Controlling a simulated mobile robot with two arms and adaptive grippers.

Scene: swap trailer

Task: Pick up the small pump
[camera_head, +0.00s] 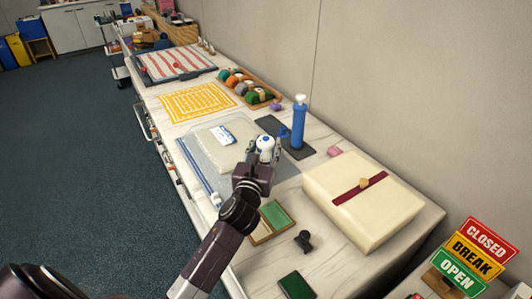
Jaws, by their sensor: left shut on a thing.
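A small round white thing with a blue spot, which I take for the small pump (265,143), shows at the end of my left arm. My left gripper (264,152) is shut on it, with grey finger parts at its sides. Its lower part is hidden by the gripper. A tall blue cylinder with a white top (298,124) stands upright just to the right, on a dark mat (304,152). A small blue piece (283,132) shows between the gripper and the cylinder; I cannot tell what it belongs to. My right gripper is not in view.
A clear flat bag (196,165) with a blue edge lies left of my gripper. A cream box with a dark red band (340,205) lies to the right. A small black object (303,240) and a green pad (296,286) lie in front. A wall runs behind.

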